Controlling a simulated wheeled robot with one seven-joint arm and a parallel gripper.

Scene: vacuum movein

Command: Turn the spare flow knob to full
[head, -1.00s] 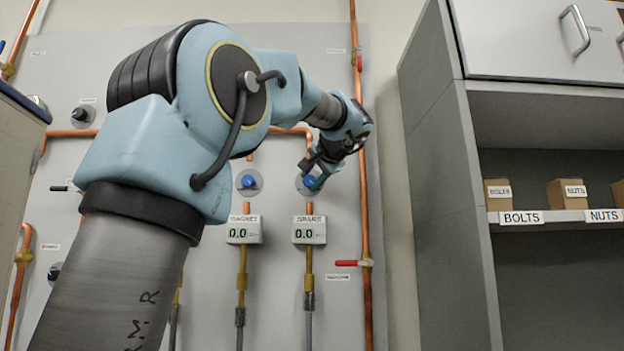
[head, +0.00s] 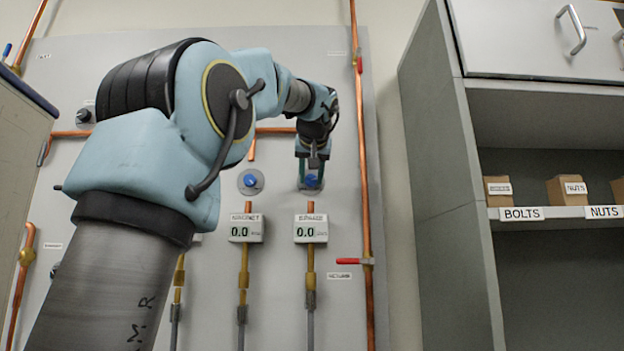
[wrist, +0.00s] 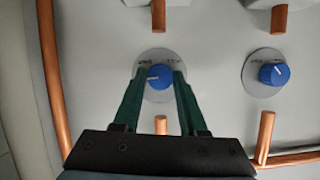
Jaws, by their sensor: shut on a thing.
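The blue spare flow knob (head: 311,181) sits on a round plate on the wall panel, above a display labelled SPARE (head: 310,229) reading 0.0. My gripper (head: 312,177) reaches it from above in the head view. In the wrist view, my gripper's green fingers (wrist: 159,78) are shut on the sides of the spare knob (wrist: 160,76). A white mark on the knob points left in that view. The scale print on the plate is too small to read.
A second blue knob (head: 250,181) sits beside it, above the MAGNET display (head: 246,228), also reading 0.0. A copper pipe (head: 362,180) with a red lever (head: 347,261) runs close to the right. A grey shelf unit (head: 440,180) stands further right.

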